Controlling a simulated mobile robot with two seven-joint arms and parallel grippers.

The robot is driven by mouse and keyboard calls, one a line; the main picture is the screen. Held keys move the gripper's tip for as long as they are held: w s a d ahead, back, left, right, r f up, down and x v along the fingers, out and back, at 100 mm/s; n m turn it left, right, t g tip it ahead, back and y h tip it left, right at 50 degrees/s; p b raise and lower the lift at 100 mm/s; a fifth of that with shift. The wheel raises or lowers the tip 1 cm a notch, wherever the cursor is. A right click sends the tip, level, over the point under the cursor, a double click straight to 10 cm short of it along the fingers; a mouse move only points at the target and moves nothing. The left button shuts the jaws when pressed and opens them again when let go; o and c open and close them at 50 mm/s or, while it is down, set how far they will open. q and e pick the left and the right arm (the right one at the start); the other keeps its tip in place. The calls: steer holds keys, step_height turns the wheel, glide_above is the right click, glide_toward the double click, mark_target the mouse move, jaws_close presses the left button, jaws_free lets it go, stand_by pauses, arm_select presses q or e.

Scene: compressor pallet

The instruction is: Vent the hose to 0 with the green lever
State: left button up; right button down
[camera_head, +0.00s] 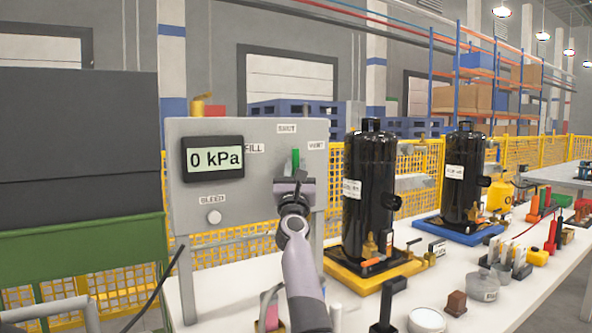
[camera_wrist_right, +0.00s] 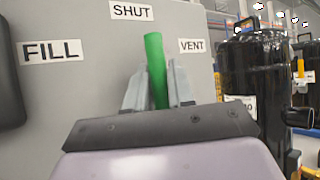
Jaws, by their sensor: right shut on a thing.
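The green lever (camera_head: 295,159) is on the grey panel (camera_head: 270,200) and stands roughly upright below the SHUT label (camera_head: 287,128). The VENT label (camera_head: 316,145) is to its right and the FILL label (camera_head: 253,148) to its left. The display (camera_head: 213,158) reads 0 kPa. My right gripper (camera_head: 295,180) is at the panel, shut on the lever. In the right wrist view, the lever (camera_wrist_right: 155,70) rises between the two grey fingers (camera_wrist_right: 155,92), with a slight lean to the left; its lower part is hidden. My left gripper is not in view.
A BLEED knob (camera_head: 214,216) is low on the panel. A black compressor (camera_head: 370,190) on a yellow tray (camera_head: 375,278) stands right of my right arm. Another compressor (camera_head: 462,180) is on a blue tray. Small tools crowd the white table (camera_head: 545,285).

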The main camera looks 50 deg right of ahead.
steer(key=c, duration=1.3)
jaws_free()
steer(key=shift+c, duration=0.2)
steer(key=v, duration=0.7)
steer(key=shift+p, duration=0.4)
steer(key=shift+a+f, duration=0.1)
